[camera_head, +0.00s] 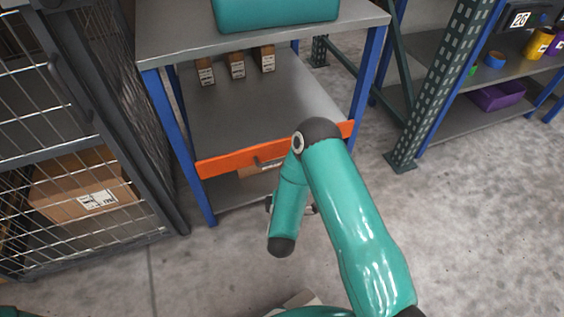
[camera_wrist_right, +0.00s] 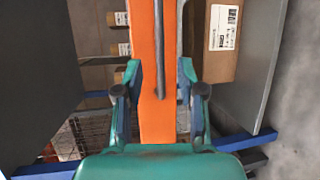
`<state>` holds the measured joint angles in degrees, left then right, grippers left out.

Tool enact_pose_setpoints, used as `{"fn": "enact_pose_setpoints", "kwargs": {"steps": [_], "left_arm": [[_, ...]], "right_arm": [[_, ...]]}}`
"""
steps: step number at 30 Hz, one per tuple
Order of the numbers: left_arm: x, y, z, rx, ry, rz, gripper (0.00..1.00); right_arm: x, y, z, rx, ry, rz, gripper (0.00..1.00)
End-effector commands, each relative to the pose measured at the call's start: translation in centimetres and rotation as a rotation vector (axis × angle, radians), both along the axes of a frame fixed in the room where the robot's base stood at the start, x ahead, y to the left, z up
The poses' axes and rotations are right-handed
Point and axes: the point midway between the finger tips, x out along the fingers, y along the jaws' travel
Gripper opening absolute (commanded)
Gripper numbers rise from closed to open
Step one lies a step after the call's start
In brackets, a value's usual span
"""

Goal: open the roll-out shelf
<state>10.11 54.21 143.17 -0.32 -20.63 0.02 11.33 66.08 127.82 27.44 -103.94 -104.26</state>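The roll-out shelf is a grey board (camera_head: 255,110) with an orange front bar (camera_head: 225,162), set between blue posts. A dark handle (camera_head: 268,162) sits on the bar, partly behind my right arm. In the right wrist view the orange bar (camera_wrist_right: 147,115) runs up the middle, with the dark handle (camera_wrist_right: 158,45) on it. My right gripper (camera_wrist_right: 160,75) is open, its fingers apart on either side of the bar and in line with the handle; I see no grip on it. In the head view my arm mostly hides this gripper. My left gripper is out of view.
Small cartons (camera_head: 237,66) stand at the back of the shelf. A teal case (camera_head: 275,12) rests on the top board. A wire cage (camera_head: 90,150) with a cardboard box is at left; a green perforated post (camera_head: 440,85) is at right. The floor in front is clear.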

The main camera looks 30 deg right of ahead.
Motion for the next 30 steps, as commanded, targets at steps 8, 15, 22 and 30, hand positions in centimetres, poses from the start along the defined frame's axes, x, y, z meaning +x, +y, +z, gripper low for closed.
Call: {"fn": "enact_pose_setpoints", "kwargs": {"steps": [8, 15, 22, 30], "left_arm": [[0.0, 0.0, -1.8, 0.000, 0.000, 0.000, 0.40], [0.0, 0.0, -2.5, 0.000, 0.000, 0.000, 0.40], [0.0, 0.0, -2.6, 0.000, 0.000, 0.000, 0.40], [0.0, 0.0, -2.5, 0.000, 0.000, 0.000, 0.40]], "right_arm": [[4.7, -3.5, -1.3, 0.000, -0.004, -0.001, 0.39], [7.2, -5.2, -1.8, 0.000, -0.001, 0.001, 0.39], [7.8, -5.6, -1.8, 0.001, 0.000, 0.003, 0.39], [7.7, -5.5, -1.8, 0.001, 0.000, 0.004, 0.24]]}}
